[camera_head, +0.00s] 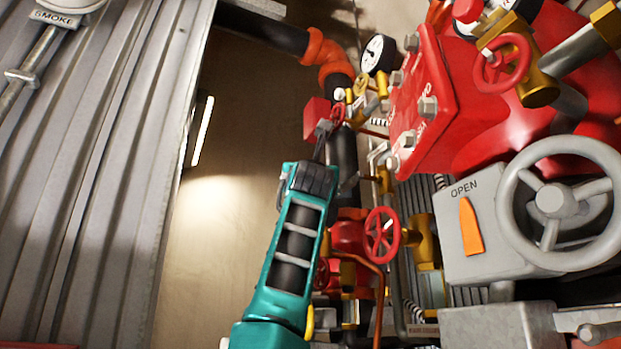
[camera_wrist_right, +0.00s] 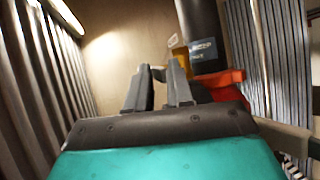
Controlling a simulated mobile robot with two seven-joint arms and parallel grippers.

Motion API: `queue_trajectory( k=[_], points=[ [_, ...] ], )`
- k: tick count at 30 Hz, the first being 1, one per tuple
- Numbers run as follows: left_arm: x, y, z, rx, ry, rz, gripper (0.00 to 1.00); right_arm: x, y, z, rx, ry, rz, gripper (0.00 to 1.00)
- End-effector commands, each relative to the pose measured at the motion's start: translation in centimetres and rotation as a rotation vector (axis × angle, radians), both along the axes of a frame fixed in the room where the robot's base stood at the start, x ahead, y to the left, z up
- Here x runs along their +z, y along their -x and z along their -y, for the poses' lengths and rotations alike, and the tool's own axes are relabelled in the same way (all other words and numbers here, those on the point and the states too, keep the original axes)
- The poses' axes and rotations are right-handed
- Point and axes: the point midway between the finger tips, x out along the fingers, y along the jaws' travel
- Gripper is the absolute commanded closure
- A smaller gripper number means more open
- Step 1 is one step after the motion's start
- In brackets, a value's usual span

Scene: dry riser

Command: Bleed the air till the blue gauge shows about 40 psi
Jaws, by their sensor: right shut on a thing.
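A round gauge (camera_head: 377,55) with a white face and dark rim stands at the top of the pipework in the head view; its reading is too small to tell, and no blue shows on it. I cannot tell which fitting this piece belongs to. My left gripper is not in view.
A red riser body with a bolted plate (camera_head: 425,105) fills the upper right. A grey handwheel (camera_head: 562,205) beside an OPEN indicator and a red handwheel (camera_head: 382,234) stand to the right. A corrugated wall (camera_head: 110,140) bounds the left; the gap between is clear.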

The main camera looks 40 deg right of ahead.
Motion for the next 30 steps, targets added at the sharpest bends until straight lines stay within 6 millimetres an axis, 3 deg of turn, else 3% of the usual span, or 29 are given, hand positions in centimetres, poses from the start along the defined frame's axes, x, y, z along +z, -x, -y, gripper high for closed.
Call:
queue_trajectory(
  k=[3, 14, 15, 21, 30],
  points=[
    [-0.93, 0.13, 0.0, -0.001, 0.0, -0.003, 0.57, -0.54, -0.14, -0.03, -0.002, 0.023, 0.057, 1.0],
    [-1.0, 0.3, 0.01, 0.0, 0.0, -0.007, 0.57, -0.35, -0.13, -0.11, 0.001, 0.031, 0.083, 1.0],
    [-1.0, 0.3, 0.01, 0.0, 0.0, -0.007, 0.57, -0.34, -0.12, -0.11, 0.0, 0.032, 0.082, 0.77],
    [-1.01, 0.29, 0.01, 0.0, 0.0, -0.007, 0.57, -0.37, -0.13, -0.07, 0.0, 0.029, 0.081, 0.58],
    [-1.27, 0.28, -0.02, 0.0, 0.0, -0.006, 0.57, -0.67, 0.05, -0.19, 0.0, 0.028, 0.081, 0.58]
  ],
)
